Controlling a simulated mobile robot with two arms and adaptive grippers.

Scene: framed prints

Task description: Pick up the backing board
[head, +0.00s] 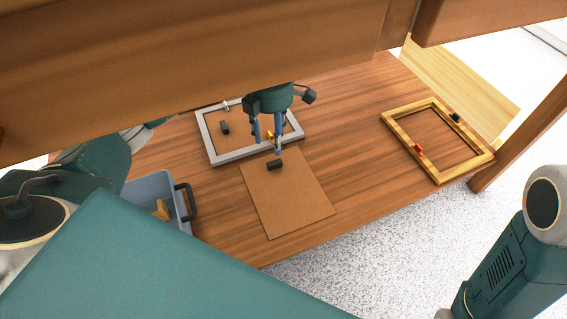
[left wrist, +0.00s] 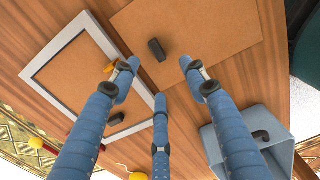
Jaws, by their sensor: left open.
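The backing board (head: 295,200) is a flat brown rectangle lying on the wooden table, with a short black handle (head: 275,165) near its far edge. It also shows at the top of the left wrist view (left wrist: 215,35), with the black handle (left wrist: 156,50) lying between the two outer fingertips in the picture. My left gripper (head: 268,143) points down with its blue fingers spread, just above and behind the handle. It is empty, and whether a finger touches the handle is unclear. My right gripper is not in view.
A silver frame (head: 232,155) with a brown panel inside lies behind the board. A gold frame (head: 466,167) lies at the right. A grey-blue bin (head: 150,186) with a black handle stands at the left. A wooden beam (head: 180,70) crosses above the table. Bare table lies right of the board.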

